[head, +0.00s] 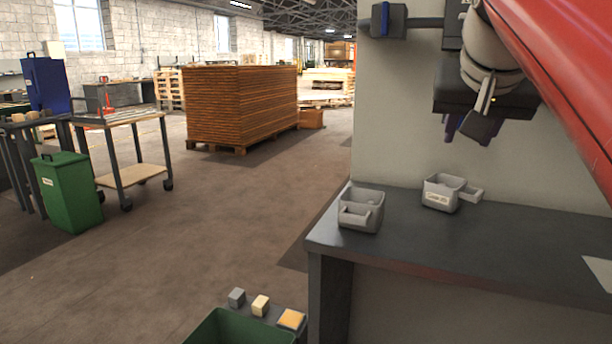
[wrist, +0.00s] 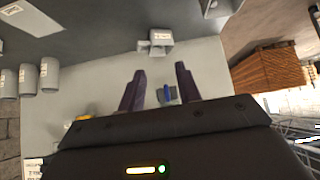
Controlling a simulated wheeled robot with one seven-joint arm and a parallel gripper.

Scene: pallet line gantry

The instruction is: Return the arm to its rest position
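My red arm (head: 565,75) reaches in from the upper right of the head view. My gripper (head: 468,128) hangs in the air above the dark workbench (head: 480,245), in front of the pale panel. In the wrist view my gripper (wrist: 160,88) shows two dark purple fingers standing apart with a clear gap. Nothing is held between them. A small blue item (wrist: 167,93) seen through the gap lies in the background, apart from the fingers.
Two grey bins, a left one (head: 361,211) and a labelled right one (head: 441,193), stand on the bench below my gripper. A pale panel (head: 400,110) rises behind. A green container (head: 235,328) and small blocks sit at bottom centre.

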